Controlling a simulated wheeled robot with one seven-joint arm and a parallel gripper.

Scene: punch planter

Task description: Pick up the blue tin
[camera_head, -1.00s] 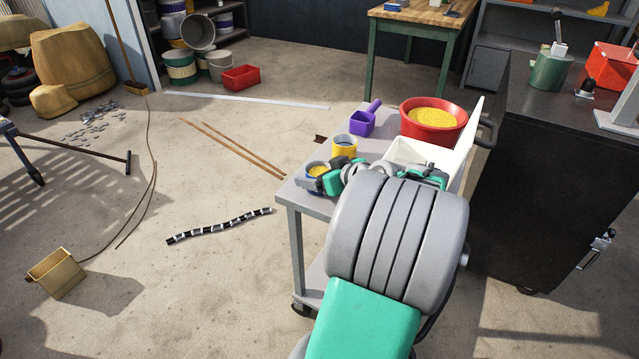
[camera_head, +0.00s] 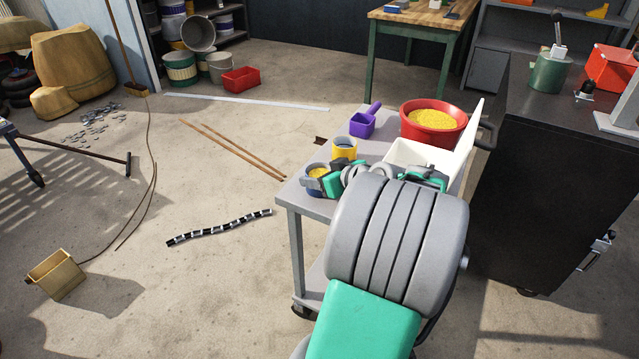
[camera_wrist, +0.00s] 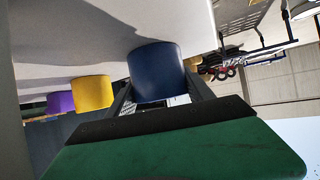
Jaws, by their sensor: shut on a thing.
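The blue tin (camera_head: 317,171) holds yellow contents and is at the near left corner of the grey cart top. In the wrist view its plain dark blue side (camera_wrist: 157,70) sits between the two fingers. My gripper (camera_wrist: 159,90) is shut on the tin, with one finger on each side. In the head view my gripper (camera_head: 328,182) reaches the tin from the right, and my arm hides part of the cart. I cannot tell whether the tin's base touches the cart top.
A yellow tin (camera_head: 344,149) stands just behind the blue tin. A purple scoop (camera_head: 362,124), a red bowl (camera_head: 432,122) of yellow grains and a white container (camera_head: 412,153) share the cart (camera_head: 300,205). A dark cabinet (camera_head: 520,180) stands at the right.

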